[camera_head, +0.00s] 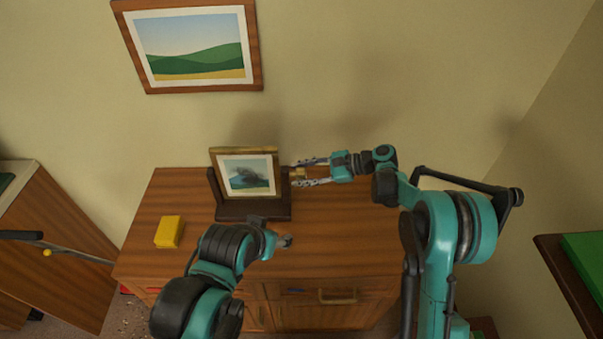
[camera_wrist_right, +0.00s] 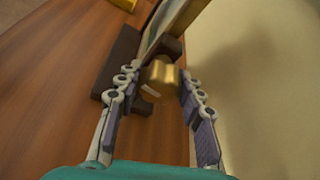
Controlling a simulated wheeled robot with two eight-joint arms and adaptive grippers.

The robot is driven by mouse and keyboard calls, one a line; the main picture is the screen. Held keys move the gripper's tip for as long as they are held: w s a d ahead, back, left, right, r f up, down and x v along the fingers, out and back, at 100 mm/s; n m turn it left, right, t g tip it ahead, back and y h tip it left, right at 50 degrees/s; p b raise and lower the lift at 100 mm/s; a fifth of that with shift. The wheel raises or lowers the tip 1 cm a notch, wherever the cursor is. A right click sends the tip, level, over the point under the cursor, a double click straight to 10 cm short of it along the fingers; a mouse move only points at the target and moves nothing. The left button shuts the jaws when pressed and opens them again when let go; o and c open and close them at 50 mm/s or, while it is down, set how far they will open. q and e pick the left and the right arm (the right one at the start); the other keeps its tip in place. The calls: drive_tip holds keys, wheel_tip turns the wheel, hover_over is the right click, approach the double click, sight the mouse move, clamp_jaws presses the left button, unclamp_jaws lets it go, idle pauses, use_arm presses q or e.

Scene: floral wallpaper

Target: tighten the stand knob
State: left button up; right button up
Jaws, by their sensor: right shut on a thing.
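A framed picture (camera_head: 247,176) stands in a dark wooden stand (camera_head: 250,211) on the wooden cabinet. The brass stand knob (camera_head: 298,175) is on the right side of the stand. In the right wrist view the gold knob (camera_wrist_right: 160,74) lies between the fingertips of my right gripper (camera_wrist_right: 158,80). My right gripper (camera_head: 303,175) comes in from the right and is shut on the knob. My left gripper (camera_head: 282,241) is in front of the stand, low over the front of the cabinet top. Its fingers are too small and turned to show whether they are open.
A yellow block (camera_head: 169,231) lies on the left of the cabinet top (camera_head: 340,236). A landscape picture (camera_head: 193,48) hangs on the wall above. A dark shelf edge (camera_head: 560,270) with a green item (camera_head: 585,262) is at the right.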

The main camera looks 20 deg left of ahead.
drive_tip(key=m+g, duration=0.2)
drive_tip(key=m, duration=0.1)
drive_tip(key=shift+m+h, duration=0.4)
drive_tip(key=shift+m+g, duration=1.3)
drive_tip(key=shift+m, duration=0.2)
drive_tip(key=o, duration=1.2)
drive_tip(key=shift+c, duration=0.2)
drive_tip(key=shift+w, duration=0.1)
drive_tip(key=v, duration=1.2)
